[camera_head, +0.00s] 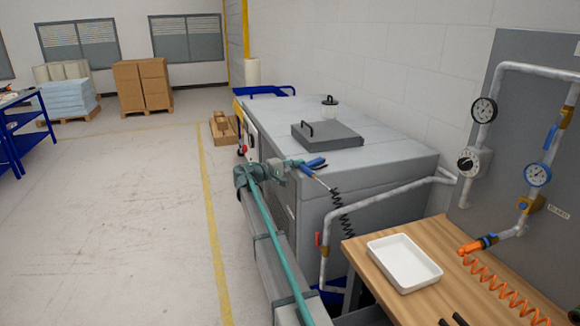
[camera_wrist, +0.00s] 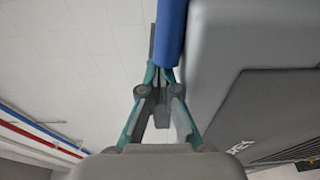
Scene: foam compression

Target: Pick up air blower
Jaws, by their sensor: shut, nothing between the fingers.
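The air blower (camera_head: 314,163) has a blue body and a thin nozzle, with a black coiled hose below it. In the head view it is beside the front upper edge of the large grey machine. My gripper (camera_head: 293,163) is right next to it, at its left end. In the wrist view, a blue cylinder (camera_wrist: 171,32), which looks like the blower's body, stands just beyond my gripper (camera_wrist: 164,78). The fingers are shut with nothing between them. Whether the fingertips touch the blower, I cannot tell.
The grey machine (camera_head: 370,178) is close on the right, with a handled lid (camera_head: 328,136) on top. A pipe (camera_head: 390,190) runs beside it to gauges on a panel. A wooden table (camera_head: 385,285) holds a white tray (camera_head: 404,238). Open floor lies left.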

